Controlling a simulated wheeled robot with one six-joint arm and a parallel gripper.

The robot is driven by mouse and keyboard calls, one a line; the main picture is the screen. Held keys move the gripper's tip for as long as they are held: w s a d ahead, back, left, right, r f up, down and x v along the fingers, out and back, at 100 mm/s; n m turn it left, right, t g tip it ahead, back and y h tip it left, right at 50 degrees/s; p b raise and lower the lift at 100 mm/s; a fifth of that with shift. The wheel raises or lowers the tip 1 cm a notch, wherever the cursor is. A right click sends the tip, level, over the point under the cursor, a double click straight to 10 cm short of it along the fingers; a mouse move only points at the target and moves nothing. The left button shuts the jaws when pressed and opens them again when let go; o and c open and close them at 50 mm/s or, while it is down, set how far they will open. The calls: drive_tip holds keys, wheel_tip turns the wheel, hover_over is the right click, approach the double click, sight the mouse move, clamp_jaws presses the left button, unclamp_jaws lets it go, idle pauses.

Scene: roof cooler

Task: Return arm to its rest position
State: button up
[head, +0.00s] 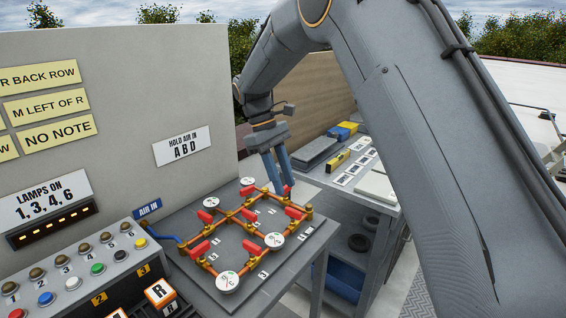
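My gripper (279,172) is in the middle of the head view, at the end of my grey arm. It points down over the back right of a grey board with copper pipes, red valve handles and round white gauges (228,281). Its two blue fingers look close to parallel. Their tips are near a red handle at the back of the pipework, and I cannot tell whether they touch it. I cannot see clearly whether a gap or a thing is between the tips. My arm rises from the gripper and bends down along the right side of the view.
A grey wall with signs (182,146) stands behind the pipe board. A bench (338,191) with cards, a yellow level (337,160) and boxes stands behind to the right.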

drive_tip(key=s+d+f+m+t+y, duration=0.1)
drive_tip(key=s+d+f+m, duration=0.1)
drive_tip(key=s+d, duration=0.4)
drive_tip(key=s+d+f+m+t+y, duration=0.1)
drive_tip(key=s+d+m, duration=0.4)
drive_tip(key=s, duration=0.5)
drive_tip(key=s+d+f+m+t+y, duration=0.1)
drive_tip(key=s+d+f+m, duration=0.2)
drive_tip(key=s+d, duration=0.5)
drive_tip(key=shift+d+f+m+t+y, duration=0.3)
drive_tip(key=shift+d+m+t, duration=0.1)
drive_tip(key=shift+d+m, duration=0.1)
drive_tip(key=shift+s, duration=0.15)
